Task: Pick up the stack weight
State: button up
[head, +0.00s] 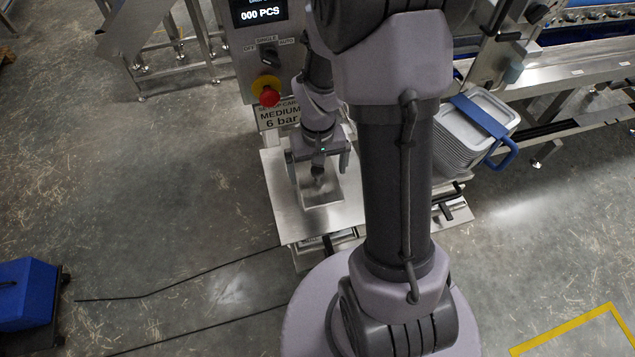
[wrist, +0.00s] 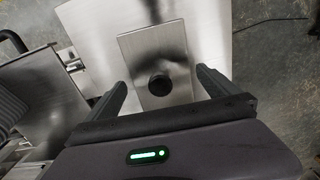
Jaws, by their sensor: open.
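The stack weight (wrist: 150,45) appears to be a rectangular brushed-metal plate with a round dark knob (wrist: 160,84) in its middle. It lies on a larger pale metal shelf (wrist: 212,25). In the head view the weight (head: 322,195) shows under my gripper (head: 319,168), on the shelf (head: 285,205) below the control box. My gripper (wrist: 163,86) is open and empty, pointing down over the weight. In the wrist view the knob appears between the two fingers, with a gap on each side. I cannot tell how far the fingertips are above the plate.
A control box (head: 267,45) with a red stop button (head: 268,92) stands just behind the shelf. A stack of grey trays (head: 465,135) with a blue strap and handle (head: 500,150) stands to the right. A blue bin (head: 27,292) is at far left. Cables (head: 175,285) lie on the floor.

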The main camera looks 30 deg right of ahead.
notch_tip(320, 180, down, 2)
jog(key=shift+f, duration=0.15)
jog(key=shift+c, duration=1.1)
jog(key=c, duration=1.6)
